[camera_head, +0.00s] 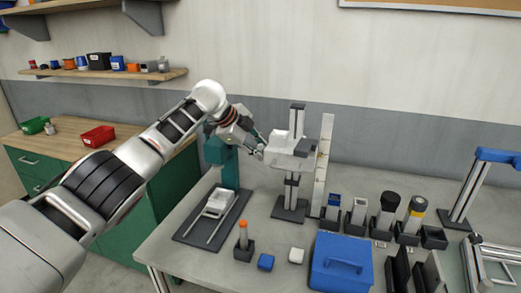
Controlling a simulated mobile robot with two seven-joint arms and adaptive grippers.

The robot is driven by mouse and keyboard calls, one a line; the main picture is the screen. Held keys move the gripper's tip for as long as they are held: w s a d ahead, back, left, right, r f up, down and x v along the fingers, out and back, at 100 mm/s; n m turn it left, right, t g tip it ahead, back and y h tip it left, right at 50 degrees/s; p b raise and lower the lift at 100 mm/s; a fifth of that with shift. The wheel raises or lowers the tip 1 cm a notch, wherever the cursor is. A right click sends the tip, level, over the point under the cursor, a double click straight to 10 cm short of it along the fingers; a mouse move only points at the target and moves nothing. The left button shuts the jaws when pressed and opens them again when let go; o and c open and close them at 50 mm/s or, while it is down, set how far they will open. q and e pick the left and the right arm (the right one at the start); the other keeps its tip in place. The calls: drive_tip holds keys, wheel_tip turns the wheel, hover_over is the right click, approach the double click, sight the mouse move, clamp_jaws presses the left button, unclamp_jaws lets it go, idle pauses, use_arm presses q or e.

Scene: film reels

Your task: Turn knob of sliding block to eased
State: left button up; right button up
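The sliding block (292,153) is a pale grey block on a dark upright post, which stands on a dark base plate (289,210) on the bench. My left gripper (263,150) reaches in from the left at the block's height, with its fingertips at or very near the block's left side. The knob cannot be made out; it may be hidden by the gripper or too small to see. I cannot tell whether the fingers are open, shut, or touching the block. My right gripper is not in view.
A tall pale scale (323,165) stands just right of the post. A teal column (223,165) is behind my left wrist. A blue toolbox (341,263), several small holders and an orange-topped tool (243,235) stand in front. A dark tray (190,231) lies left.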

use_arm(q)
drive_tip(key=shift+f, duration=0.1)
idle(0.5)
drive_tip(key=o, duration=1.1)
drive_tip(key=shift+a+r, duration=0.1)
drive_tip(key=shift+r, duration=0.2)
drive_tip(key=v, duration=1.1)
drive_tip(key=shift+s+a+r, duration=0.1)
drive_tip(key=shift+a+r, duration=0.1)
drive_tip(key=shift+a, duration=0.05)
drive_tip(key=shift+f, duration=0.1)
